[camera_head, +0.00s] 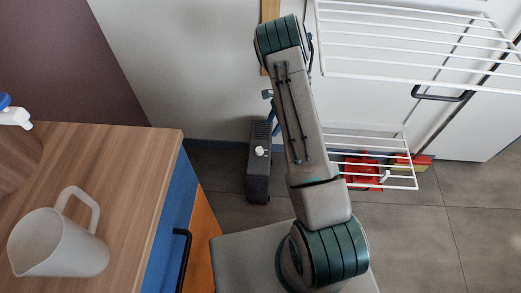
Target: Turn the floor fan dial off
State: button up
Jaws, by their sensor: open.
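A dark grey upright box (258,178) with a slatted top section stands on the floor near the wall, left of my arm; it looks like the floor fan. A small white knob (259,151), which looks like its dial, sits on its upper front. Which way the dial points is too small to tell. My arm rises from the lower middle and bends at the top. My gripper cannot be made out; the arm's end seems hidden behind the upper links. A small grey and blue piece beside the arm, above the box, is unclear.
A white wire drying rack (415,48) stands right of my arm, with red items (362,170) at its lower shelf. A wooden-topped counter (130,165) with a blue front fills the left, holding a pale jug (62,243). Grey floor tiles are clear at the lower right.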

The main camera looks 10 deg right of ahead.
aim_at(260, 149)
jog(key=b+x, duration=0.2)
jog(key=x, duration=1.2)
jog(key=shift+d, duration=0.15)
jog(key=c, duration=1)
